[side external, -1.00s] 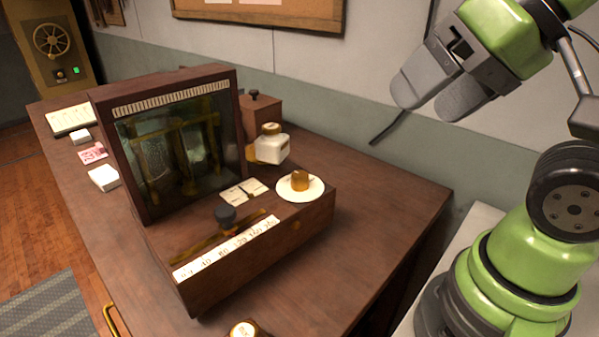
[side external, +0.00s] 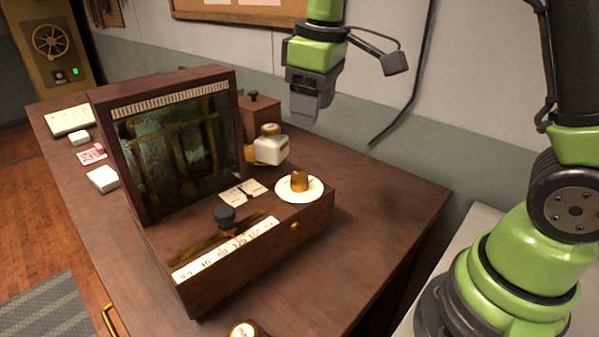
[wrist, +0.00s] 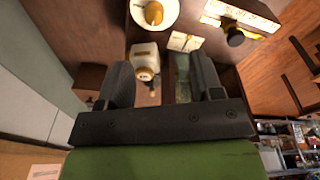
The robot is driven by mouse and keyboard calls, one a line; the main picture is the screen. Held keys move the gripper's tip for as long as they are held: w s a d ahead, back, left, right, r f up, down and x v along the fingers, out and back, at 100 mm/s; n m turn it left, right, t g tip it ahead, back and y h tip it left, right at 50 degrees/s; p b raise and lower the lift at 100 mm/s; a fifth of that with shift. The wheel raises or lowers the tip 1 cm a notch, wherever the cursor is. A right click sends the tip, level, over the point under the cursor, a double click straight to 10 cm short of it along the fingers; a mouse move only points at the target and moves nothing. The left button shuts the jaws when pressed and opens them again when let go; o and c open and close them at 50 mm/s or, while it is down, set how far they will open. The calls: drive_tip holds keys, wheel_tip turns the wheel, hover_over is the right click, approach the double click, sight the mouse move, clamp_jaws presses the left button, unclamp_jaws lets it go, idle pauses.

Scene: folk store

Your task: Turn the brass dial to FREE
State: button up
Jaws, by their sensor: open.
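The brass dial (side external: 299,182) is a small knob standing on a round white plate (side external: 315,192) at the right end of the wooden scale's base. In the wrist view the dial (wrist: 154,13) and its plate (wrist: 137,9) show at the top edge. The lettering on the plate is too small to read. My gripper (side external: 311,112) is in the air behind and above the dial, pointing down, near the white jar. In the wrist view my gripper (wrist: 160,80) has its two fingers apart with nothing held between them.
A white jar with a brown lid (side external: 270,146) stands behind the scale, close below my gripper. The scale's tall glass-fronted housing (side external: 170,150) rises to the left. The tabletop right of the scale (side external: 390,200) is clear.

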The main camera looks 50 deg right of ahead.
drive_tip(key=n+g, duration=0.1)
drive_tip(key=n, duration=0.1)
hover_over(299, 175)
wheel_tip(299, 175, down, 4)
drive_tip(key=shift+s+a+f, duration=0.15)
drive_tip(key=shift+a+f, duration=0.05)
drive_tip(key=shift+f, duration=0.15)
wheel_tip(299, 175, down, 10)
drive_tip(key=shift+d+r, duration=0.15)
drive_tip(key=shift+r, duration=0.1)
drive_tip(key=shift+h, duration=0.3)
drive_tip(key=c, duration=0.9)
